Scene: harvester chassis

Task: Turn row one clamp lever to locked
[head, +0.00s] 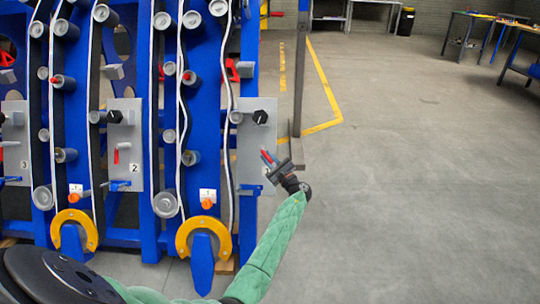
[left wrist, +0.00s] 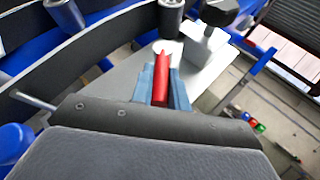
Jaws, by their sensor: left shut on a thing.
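The row one clamp lever is a red handle (head: 267,156) on the grey plate (head: 250,138) at the right end of the blue chassis. My left gripper (head: 270,159) reaches it from the lower right, at the plate's right edge. In the left wrist view the red lever (left wrist: 161,78) lies between the two blue fingers (left wrist: 161,88), which are shut on it. The lever's pivot end is toward the plate; its lower end is hidden by the gripper. My right gripper is not in view.
A black knob (head: 260,117) sits above the lever on the same plate. Row two's plate (head: 124,135) has its own red lever (head: 116,156), pointing down. Rollers, belts and yellow half-rings (head: 203,230) fill the chassis. A dark post (head: 299,80) stands behind. Floor at right is clear.

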